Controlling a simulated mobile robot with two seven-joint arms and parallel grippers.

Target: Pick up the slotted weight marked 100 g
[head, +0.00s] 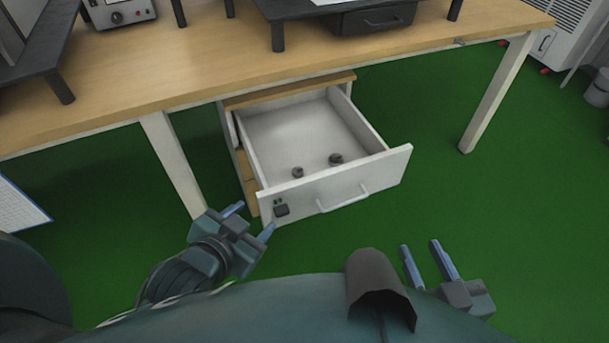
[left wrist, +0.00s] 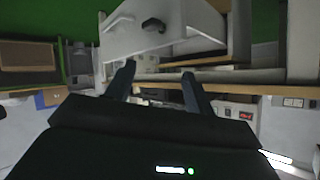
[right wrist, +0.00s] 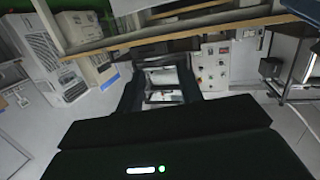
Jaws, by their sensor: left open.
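Two small dark weights lie on the floor of the open white drawer (head: 290,130), near its front: one on the left (head: 298,172) and a slightly larger-looking one on the right (head: 336,159). Their markings are too small to read, so I cannot tell which is 100 g. My left gripper (head: 250,220) is open and empty, outside the drawer near its front left corner. The drawer front also shows in the left wrist view (left wrist: 175,35), beyond the fingers. My right gripper (head: 420,246) is open and empty, in front and to the right of the drawer. Neither wrist view shows the weights.
The wooden bench top (head: 200,75) is above and behind the drawer, with pale legs (head: 172,165) either side. Green floor (head: 440,190) is clear to the right.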

